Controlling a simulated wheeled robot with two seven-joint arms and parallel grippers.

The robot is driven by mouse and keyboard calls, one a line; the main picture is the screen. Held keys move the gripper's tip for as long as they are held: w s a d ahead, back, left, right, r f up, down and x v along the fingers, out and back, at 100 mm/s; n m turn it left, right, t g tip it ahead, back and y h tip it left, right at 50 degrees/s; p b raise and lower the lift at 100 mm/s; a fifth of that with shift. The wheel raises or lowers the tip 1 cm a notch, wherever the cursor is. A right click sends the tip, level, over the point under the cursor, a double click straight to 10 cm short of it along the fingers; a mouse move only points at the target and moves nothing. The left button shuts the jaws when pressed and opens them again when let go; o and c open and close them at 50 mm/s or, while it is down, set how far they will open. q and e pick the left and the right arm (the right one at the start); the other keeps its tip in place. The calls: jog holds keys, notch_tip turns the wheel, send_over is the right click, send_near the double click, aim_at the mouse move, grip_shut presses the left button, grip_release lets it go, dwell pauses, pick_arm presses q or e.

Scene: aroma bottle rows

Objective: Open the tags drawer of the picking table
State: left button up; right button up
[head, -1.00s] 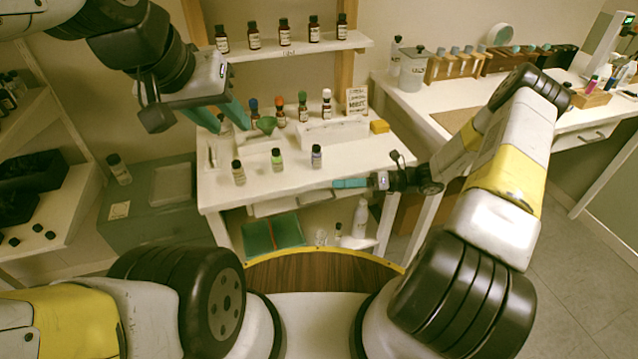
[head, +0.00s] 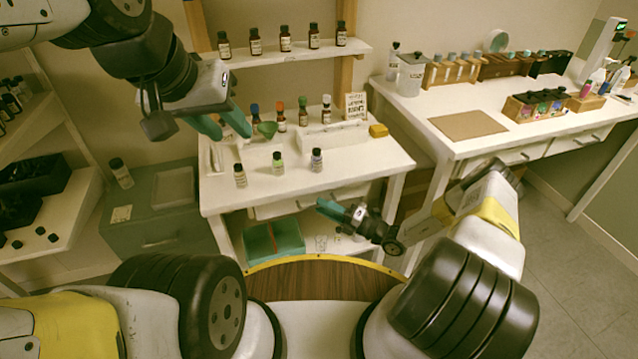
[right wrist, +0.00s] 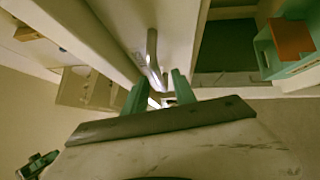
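The white picking table (head: 340,169) stands ahead, with drawer fronts (head: 283,206) under its top; I cannot read which is the tags drawer. My right gripper (head: 328,209) is in front of the table, below the top's front edge. In the right wrist view its teal fingers (right wrist: 160,92) are apart, pointing at a metal bar handle (right wrist: 152,48) on a pale front. The handle lies between or just beyond the fingertips; I cannot tell if they touch. The drawer looks closed. My left gripper (head: 222,126) is open and empty above the table's left side.
A shelf (head: 300,49) with several bottles is behind. A green bin (head: 274,239) sits on the lower shelf. Another white bench (head: 480,146) stands at the right, a grey cabinet (head: 150,236) at the left.

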jog(key=shift+x, duration=1)
grip_shut()
dwell(0.7)
